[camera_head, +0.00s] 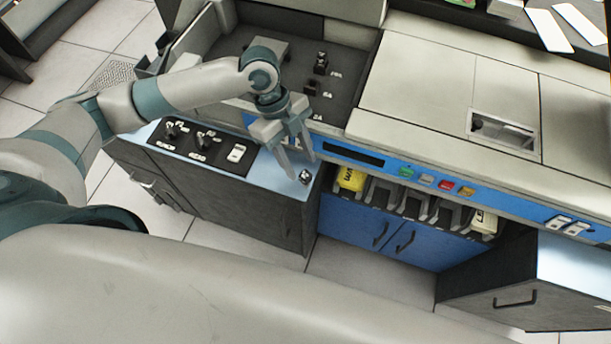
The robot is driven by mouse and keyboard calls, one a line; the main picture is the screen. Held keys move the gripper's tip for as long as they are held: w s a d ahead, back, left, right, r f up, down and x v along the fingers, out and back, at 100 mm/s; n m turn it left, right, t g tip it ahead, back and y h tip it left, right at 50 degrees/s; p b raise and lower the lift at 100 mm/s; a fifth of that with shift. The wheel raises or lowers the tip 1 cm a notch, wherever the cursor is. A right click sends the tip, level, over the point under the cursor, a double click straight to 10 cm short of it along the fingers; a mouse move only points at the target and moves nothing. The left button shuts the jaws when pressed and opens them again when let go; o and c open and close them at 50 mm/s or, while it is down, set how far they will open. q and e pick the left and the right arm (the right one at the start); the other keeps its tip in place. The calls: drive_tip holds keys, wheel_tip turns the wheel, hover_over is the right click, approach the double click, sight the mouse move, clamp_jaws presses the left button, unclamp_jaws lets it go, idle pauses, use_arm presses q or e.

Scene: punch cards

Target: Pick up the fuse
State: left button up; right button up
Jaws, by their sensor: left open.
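A small dark and silver piece, which looks like a fuse (305,176), lies on the light blue top of the low dark cabinet (262,172), near its right corner. My left gripper (301,167) points down just above and around this spot, its two grey fingers apart and nothing seen between them. I cannot tell whether a finger touches the piece. Two black fuse-like parts, an upper one (321,63) and a lower one (312,88), stand in the dark recessed panel (345,75) behind, beside white labels. My right gripper is not in view.
Dark knobs (172,130) and a white switch (236,153) sit left of the gripper. A blue strip with coloured buttons (446,185) runs right, above slots holding a yellow block (351,179). An open cabinet door or drawer (490,280) juts out at lower right.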

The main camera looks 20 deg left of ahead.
sight(305, 174)
use_arm(q)
drive_tip(key=shift+s+d+f+p, duration=0.25)
drive_tip(key=shift+d+f+p, duration=0.1)
drive_tip(key=shift+f+p, duration=0.25)
drive_tip(key=p+x, duration=0.1)
drive_tip(key=x, duration=0.2)
drive_tip(key=shift+d+f, duration=0.1)
drive_tip(key=shift+f, duration=0.25)
clamp_jaws()
